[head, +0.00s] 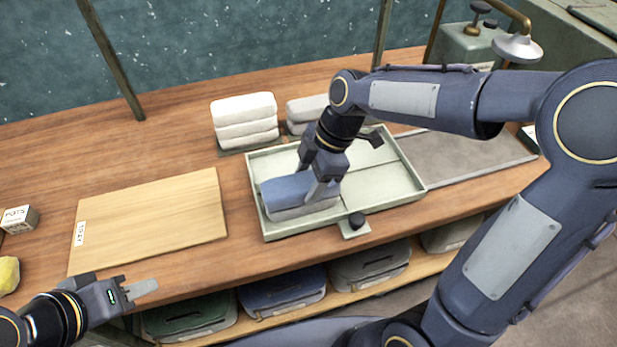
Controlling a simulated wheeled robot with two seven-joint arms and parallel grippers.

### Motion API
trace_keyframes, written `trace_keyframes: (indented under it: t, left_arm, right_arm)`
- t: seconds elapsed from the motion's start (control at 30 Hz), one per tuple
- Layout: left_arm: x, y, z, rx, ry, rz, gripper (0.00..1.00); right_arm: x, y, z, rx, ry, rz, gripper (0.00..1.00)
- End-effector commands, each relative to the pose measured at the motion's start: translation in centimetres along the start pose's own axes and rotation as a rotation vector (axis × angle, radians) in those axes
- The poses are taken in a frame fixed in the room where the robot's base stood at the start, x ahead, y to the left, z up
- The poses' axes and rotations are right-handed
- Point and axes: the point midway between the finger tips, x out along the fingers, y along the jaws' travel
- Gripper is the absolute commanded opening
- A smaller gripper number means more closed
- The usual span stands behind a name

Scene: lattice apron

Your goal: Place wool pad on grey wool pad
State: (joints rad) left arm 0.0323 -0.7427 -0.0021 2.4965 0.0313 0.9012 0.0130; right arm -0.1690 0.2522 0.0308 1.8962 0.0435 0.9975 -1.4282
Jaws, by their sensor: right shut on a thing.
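My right gripper (326,188) is shut on a blue wool pad (284,189) at the pad's right side. The blue pad is directly over a grey wool pad (292,213) in the front left part of a pale green tray (256,217). The two look stacked, with no clear gap, but I cannot tell if the blue one's weight rests on the grey. My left gripper (147,287) is at the lower left, away from the pads; its finger opening is not clear.
A wooden board (150,220) lies left, a grey mat (465,160) right. Folded items (282,287) fill the shelf below. Bare tabletop lies between board and tray.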

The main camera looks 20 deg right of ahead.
Motion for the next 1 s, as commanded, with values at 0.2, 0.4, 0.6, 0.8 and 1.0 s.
trace_keyframes:
  t: [0.2,0.4,0.6,0.8,1.0]
  left_arm:
    - [0.2,-0.1,0.1,0.0,0.0,0.0,0.36]
    - [0.3,-0.1,0.1,0.0,0.0,0.0,0.36]
    - [0.3,-0.1,0.1,0.0,0.0,0.0,0.36]
    - [-0.2,0.1,-0.1,0.0,0.0,0.0,0.36]
    - [-0.2,0.1,-0.1,0.0,0.0,0.0,0.36]
  right_arm:
    - [0.2,0.0,0.1,0.0,0.0,0.0,0.32]
    - [0.2,0.0,0.1,0.001,0.0,0.0,0.69]
    - [0.2,0.0,0.1,0.001,0.0,0.0,0.75]
    - [-0.3,0.0,-0.1,0.0,0.0,0.0,0.75]
    - [-3.3,0.1,0.0,0.001,0.001,0.006,0.75]
